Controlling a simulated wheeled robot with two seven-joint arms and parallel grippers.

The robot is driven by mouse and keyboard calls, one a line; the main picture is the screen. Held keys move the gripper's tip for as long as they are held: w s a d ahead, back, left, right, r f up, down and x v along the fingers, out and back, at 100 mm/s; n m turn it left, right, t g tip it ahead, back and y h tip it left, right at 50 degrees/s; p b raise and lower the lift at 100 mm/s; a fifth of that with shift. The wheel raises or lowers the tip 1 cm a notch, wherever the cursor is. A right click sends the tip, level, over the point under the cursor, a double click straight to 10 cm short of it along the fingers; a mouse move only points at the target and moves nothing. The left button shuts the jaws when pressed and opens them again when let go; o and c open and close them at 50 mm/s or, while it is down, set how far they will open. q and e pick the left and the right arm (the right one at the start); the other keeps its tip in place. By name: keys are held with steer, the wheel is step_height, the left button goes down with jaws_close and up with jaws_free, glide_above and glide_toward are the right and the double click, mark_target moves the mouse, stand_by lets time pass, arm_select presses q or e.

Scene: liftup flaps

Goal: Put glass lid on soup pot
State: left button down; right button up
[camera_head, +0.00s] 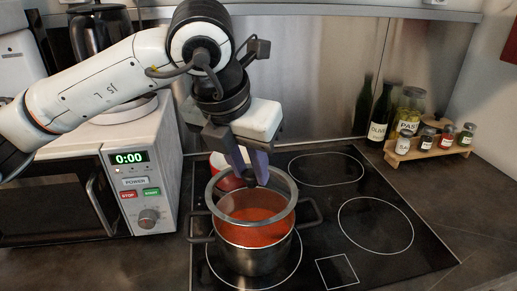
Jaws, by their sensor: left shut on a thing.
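The soup pot (255,262) is steel with two side handles and holds orange-red soup. It stands on the front left ring of the black stove. The glass lid (285,183) has a grey rim and is over the pot's mouth, tilted with its far side raised. My left gripper (255,180) points down from above and is shut on the lid's dark knob. The fingertips partly hide the knob. Whether the lid's near edge touches the pot rim is hard to tell. My right gripper is not in view.
A microwave (147,190) stands close on the left of the stove. A red and white item (220,162) is behind the lid, partly hidden. Bottles (380,112) and a spice rack (428,148) stand at the back right. The stove's right side (376,225) is clear.

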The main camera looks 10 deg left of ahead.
arm_select(q)
steer(key=shift+w+d+r+n, duration=0.15)
steer(key=shift+w+n, duration=0.15)
steer(key=shift+w, duration=0.15)
steer(key=shift+s+f, duration=0.25)
steer(key=shift+f, duration=0.05)
steer(key=shift+f+b, duration=0.3)
steer(key=shift+b, duration=0.05)
step_height(320, 180, down, 2)
steer(key=shift+f+b, duration=0.2)
steer(key=shift+b, duration=0.2)
steer(key=shift+f+b, duration=0.85)
steer(key=shift+f, duration=0.2)
